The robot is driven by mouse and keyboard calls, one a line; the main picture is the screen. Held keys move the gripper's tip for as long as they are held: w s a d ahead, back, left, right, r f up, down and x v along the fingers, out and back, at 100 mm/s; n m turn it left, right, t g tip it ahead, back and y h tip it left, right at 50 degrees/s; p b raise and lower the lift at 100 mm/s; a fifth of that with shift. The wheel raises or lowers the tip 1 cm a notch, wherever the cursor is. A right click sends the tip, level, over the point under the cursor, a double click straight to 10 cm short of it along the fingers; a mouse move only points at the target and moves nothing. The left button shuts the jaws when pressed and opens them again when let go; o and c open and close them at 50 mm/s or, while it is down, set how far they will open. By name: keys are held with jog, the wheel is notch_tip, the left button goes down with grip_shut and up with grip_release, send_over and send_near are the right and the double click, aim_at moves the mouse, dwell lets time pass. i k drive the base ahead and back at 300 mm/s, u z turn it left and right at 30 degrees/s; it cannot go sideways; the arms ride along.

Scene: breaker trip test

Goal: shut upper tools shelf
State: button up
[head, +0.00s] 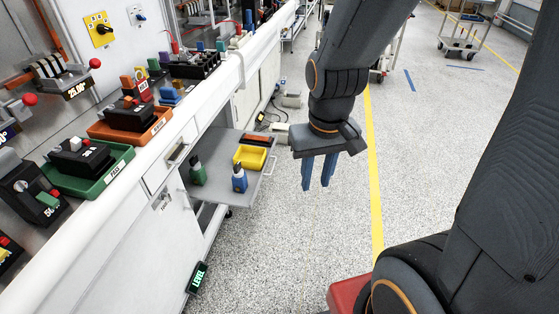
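A grey pull-out shelf (222,178) stands pulled out from the white bench front, over the aisle floor. On it are a yellow bin (250,157), a green-and-black item (197,173), a blue-and-black item (239,179) and a dark orange-topped item (255,140) at the back. A thin handle (268,167) runs along its outer edge. My gripper (319,187) hangs to the right of the shelf with its two blue fingers pointing down. A gap shows between the fingers, and nothing is seen between them. In the picture it is apart from the handle.
The white bench (165,165) runs along the left, with breakers in a green tray (92,175) and an orange tray (130,128) on top. A LEVEL display (198,277) sits low at its front. The floor right of the shelf is clear to the yellow line (373,190).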

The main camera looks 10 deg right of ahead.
aim_at(215, 149)
jog(key=z, duration=0.15)
jog(key=k, duration=0.4)
jog(key=u, duration=0.45)
jog(key=i, duration=1.4)
jog(key=z, duration=0.6)
